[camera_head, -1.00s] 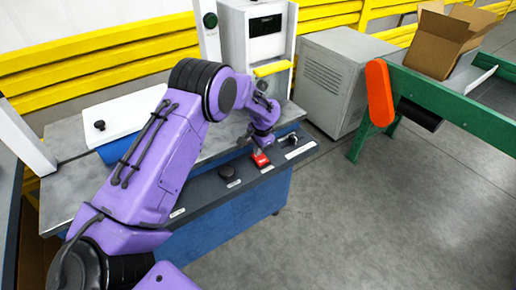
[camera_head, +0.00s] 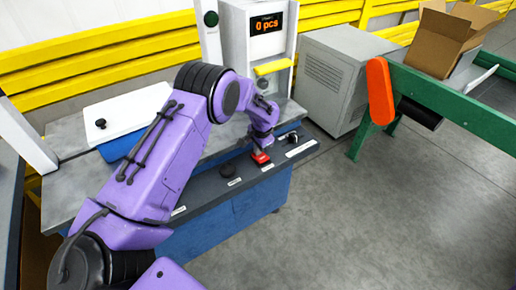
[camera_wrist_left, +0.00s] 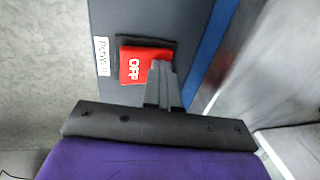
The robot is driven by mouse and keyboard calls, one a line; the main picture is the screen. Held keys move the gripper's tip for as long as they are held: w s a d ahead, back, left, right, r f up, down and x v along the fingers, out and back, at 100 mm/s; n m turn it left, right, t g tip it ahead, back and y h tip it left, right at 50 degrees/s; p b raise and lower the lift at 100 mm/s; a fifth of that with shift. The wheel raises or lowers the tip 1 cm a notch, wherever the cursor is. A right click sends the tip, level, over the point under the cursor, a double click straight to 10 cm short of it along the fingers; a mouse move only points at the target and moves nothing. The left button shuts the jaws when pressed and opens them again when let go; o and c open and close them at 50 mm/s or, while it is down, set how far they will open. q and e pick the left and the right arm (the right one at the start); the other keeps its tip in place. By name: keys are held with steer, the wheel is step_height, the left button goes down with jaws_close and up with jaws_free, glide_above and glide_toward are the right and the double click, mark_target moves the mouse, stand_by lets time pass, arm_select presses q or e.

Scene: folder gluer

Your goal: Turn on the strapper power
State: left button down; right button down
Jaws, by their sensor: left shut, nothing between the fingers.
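The red power switch (camera_head: 261,158) sits on the dark front panel of the blue-sided machine. In the left wrist view the switch (camera_wrist_left: 131,66) shows the word OFF, with a white POWER label (camera_wrist_left: 102,56) beside it. My left gripper (camera_head: 260,147) is shut and empty, right at the switch. In the left wrist view its fingertips (camera_wrist_left: 161,66) overlap one end of the red switch and hide that part; whether they press on it I cannot tell. The display (camera_head: 267,24) on the tall grey unit is lit and reads "0 pcs" in orange. My right gripper is not in view.
A black knob (camera_head: 227,171) and a smaller knob (camera_head: 293,136) flank the switch on the panel. A grey cabinet (camera_head: 336,80) stands behind to the right. A green conveyor frame (camera_head: 460,112) with an orange guard (camera_head: 380,92) is farther right. Open floor lies in front.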

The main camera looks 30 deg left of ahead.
mark_target(263, 158)
arm_select(q)
steer(key=shift+s+d, duration=0.25)
steer(key=shift+d, duration=0.1)
steer(key=shift+s+d+p, duration=0.15)
steer(key=shift+d+p, duration=0.15)
steer(key=shift+d, duration=0.1)
steer(key=shift+r, duration=0.1)
steer(key=r+p, duration=0.5)
steer(key=shift+d, duration=0.25)
steer(key=shift+d+r+b, duration=0.2)
steer(key=shift+d+b, duration=0.05)
steer(key=shift+b, duration=0.7)
step_height(263, 158, up, 8)
steer(key=d+b, duration=0.1)
steer(key=shift+s+d+r+b, duration=0.15)
steer(key=shift+s+b, duration=0.2)
steer(key=shift+s, duration=0.05)
